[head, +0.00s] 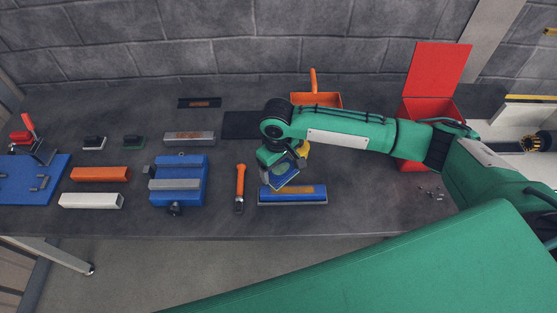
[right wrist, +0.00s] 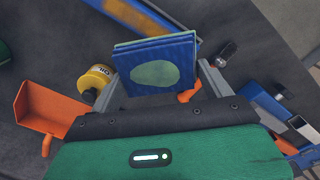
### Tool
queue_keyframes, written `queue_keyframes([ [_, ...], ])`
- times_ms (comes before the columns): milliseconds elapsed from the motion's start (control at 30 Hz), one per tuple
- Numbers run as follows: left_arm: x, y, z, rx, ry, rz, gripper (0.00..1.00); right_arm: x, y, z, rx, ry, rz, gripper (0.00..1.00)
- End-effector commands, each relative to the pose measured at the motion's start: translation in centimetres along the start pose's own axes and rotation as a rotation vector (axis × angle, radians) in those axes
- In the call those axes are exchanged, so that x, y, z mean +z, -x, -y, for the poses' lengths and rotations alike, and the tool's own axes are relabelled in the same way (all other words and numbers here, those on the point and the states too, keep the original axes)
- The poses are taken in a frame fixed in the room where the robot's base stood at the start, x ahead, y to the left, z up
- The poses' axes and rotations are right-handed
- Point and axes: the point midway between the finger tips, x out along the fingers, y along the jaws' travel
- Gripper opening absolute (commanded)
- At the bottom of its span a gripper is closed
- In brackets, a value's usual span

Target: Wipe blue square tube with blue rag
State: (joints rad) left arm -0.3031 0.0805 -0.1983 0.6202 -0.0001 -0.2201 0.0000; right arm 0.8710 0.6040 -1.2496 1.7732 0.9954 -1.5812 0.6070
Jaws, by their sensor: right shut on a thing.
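The blue square tube (head: 292,202) lies on the table near its front edge, with an orange-brown patch on its top. It also shows at the top of the right wrist view (right wrist: 182,38). My right gripper (head: 285,176) is directly behind and over the tube. It is shut on the blue rag (right wrist: 155,65), a folded striped cloth with a pale green stain, held between the fingers. The rag's blue edge also shows under the gripper in the head view. I cannot tell whether the rag touches the tube. My left gripper is not in view.
A yellow oil can (right wrist: 97,80) stands close beside the gripper. An orange-handled tool (head: 240,183) lies left of the tube, then a blue vise (head: 180,165) holding a grey bar. An orange tray (head: 330,100) and an open red box (head: 428,108) stand behind. Table right of the tube is mostly clear.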

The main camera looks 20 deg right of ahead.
Motion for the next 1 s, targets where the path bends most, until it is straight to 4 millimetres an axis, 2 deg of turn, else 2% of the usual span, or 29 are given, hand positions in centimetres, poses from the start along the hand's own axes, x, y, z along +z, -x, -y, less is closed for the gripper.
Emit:
queue_keyframes([
  [33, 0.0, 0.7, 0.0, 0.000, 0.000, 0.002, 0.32, 0.5, -0.1, 0.6, -0.005, 0.016, 0.001, 0.63],
  [133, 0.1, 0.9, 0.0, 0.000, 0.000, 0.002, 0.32, 0.9, -0.7, 1.0, -0.007, 0.035, -0.004, 0.63],
  [533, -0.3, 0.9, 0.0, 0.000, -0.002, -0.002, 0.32, 0.9, -0.8, 1.1, -0.007, 0.038, -0.004, 0.63],
  [767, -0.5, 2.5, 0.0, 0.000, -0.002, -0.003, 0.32, 1.1, -0.4, 1.1, -0.007, 0.036, -0.002, 0.63],
  [800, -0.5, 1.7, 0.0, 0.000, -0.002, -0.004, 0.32, 1.1, -1.5, 1.1, -0.008, 0.036, -0.001, 0.63],
  [1000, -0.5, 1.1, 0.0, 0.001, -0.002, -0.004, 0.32, 1.0, -3.9, 1.1, -0.008, 0.037, -0.002, 0.63],
])
